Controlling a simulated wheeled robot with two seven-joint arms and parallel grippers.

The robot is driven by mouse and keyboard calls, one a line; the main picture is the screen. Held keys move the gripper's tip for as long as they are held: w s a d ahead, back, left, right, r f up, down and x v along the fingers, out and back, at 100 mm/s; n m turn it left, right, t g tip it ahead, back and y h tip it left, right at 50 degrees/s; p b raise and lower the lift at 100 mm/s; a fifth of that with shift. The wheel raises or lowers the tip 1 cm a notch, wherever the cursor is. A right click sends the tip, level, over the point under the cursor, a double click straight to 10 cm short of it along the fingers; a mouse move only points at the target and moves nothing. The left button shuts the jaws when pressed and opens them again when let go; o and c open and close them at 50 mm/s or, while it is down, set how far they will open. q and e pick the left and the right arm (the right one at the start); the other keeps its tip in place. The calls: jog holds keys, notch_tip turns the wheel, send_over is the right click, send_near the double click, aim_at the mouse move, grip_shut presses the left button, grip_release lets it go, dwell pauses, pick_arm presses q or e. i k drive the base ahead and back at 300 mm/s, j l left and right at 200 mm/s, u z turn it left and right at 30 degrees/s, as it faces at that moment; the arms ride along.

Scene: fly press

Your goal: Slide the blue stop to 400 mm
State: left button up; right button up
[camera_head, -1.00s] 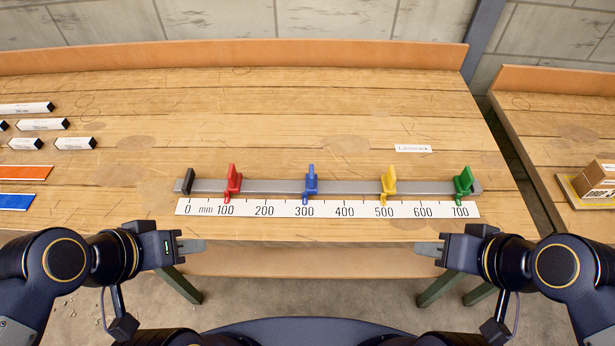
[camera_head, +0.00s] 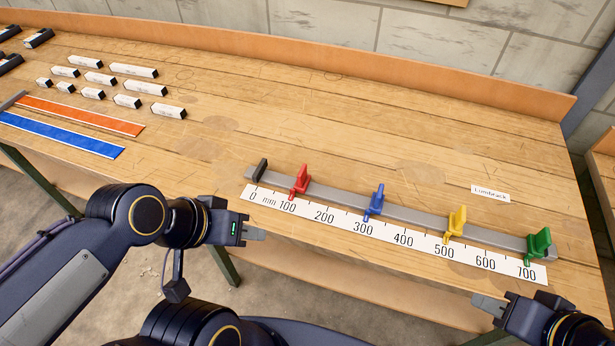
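The blue stop (camera_head: 376,200) sits on a grey rail (camera_head: 410,214), its pointer close to the 300 mark of the white scale (camera_head: 400,238). On the same rail are the red stop (camera_head: 300,182) near 100, the yellow stop (camera_head: 456,222) near 500 and the green stop (camera_head: 539,244) near 700. My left gripper (camera_head: 258,234) is in front of the scale's left part, apart from every stop. My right gripper (camera_head: 480,300) is below the scale's right part, also apart from the stops. Whether the fingers of either are open does not show.
A black end block (camera_head: 260,170) closes the rail's left end. A small label card (camera_head: 490,193) lies behind the yellow stop. Several white blocks (camera_head: 133,70), an orange strip (camera_head: 80,115) and a blue strip (camera_head: 60,135) lie at left.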

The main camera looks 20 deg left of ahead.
aim_at(378, 199)
jog(key=z, duration=1.3)
jog(key=u, duration=1.3)
jog(key=i+j+u, duration=0.1)
jog(key=j+u, duration=0.35)
jog(key=j, duration=0.35)
